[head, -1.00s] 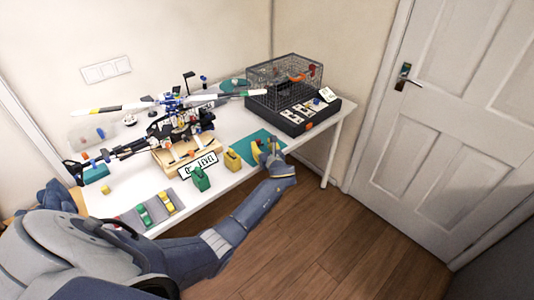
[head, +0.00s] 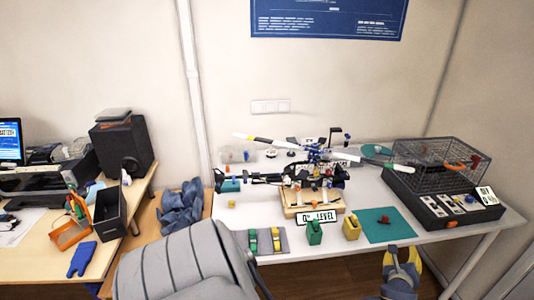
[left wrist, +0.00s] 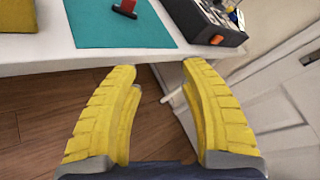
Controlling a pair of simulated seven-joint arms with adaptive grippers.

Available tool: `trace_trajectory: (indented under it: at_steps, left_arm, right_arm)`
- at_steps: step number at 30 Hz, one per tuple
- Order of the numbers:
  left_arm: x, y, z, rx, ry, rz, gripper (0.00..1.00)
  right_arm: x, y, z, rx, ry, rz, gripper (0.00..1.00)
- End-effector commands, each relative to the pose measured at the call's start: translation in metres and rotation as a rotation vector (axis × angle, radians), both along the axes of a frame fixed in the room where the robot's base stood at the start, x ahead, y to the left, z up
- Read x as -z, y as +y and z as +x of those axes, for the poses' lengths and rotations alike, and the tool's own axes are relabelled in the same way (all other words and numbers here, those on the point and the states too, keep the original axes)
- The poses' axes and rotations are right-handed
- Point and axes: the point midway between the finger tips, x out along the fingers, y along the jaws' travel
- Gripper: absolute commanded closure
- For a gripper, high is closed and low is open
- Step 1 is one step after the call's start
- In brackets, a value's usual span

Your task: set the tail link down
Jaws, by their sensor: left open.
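A small red piece with a dark part, which looks like the tail link (head: 384,219), rests on the teal mat (head: 378,236) at the right of the white table. The left wrist view shows the red piece (left wrist: 125,8) at its top edge, standing on the teal mat (left wrist: 95,30). My left gripper (head: 402,256) is off the table's front edge, apart from the piece. In the left wrist view its yellow fingers (left wrist: 160,75) are spread and empty over the floor. My right gripper is not in view.
The model helicopter (head: 290,178) sits on a wooden stand (head: 296,208) left of the mat. A yellow block (head: 351,228) and a green block (head: 314,233) stand nearby. A wire cage (head: 435,160) on a dark box is at the right. Free floor lies before the table.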

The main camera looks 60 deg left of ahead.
Motion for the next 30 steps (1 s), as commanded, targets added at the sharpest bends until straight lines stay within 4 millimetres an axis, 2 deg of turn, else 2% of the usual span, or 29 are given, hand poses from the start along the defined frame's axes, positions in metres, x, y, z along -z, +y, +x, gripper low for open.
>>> trace_trajectory:
  at_steps: [3, 10, 14, 18, 23, 26, 29, 30]
  left_arm:
    - [0.0, -0.024, -0.011, 0.044, -0.105, -0.2, 0.57]
    - [0.006, -0.062, -0.032, 0.096, -0.236, -0.541, 0.57]
    - [0.025, -0.08, -0.046, 0.101, -0.262, -0.723, 0.57]
    - [0.063, -0.092, -0.06, 0.076, -0.244, -0.875, 0.57]
    - [0.115, -0.098, -0.078, 0.026, -0.192, -0.977, 0.57]
    - [0.152, -0.1, -0.092, -0.017, -0.151, -1.033, 0.57]
    - [0.198, -0.101, -0.113, -0.076, -0.099, -1.091, 0.57]
    - [0.218, -0.101, -0.124, -0.106, -0.075, -1.117, 0.57]
  right_arm:
    - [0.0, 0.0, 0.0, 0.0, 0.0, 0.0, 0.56]
    - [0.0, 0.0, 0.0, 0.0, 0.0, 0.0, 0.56]
    - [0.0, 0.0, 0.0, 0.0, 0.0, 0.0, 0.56]
    - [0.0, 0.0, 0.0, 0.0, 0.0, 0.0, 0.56]
    - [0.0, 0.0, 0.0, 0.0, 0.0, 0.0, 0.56]
    - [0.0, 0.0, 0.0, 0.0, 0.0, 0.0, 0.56]
    - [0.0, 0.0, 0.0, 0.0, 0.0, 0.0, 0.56]
    - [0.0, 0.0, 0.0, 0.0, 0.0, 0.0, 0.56]
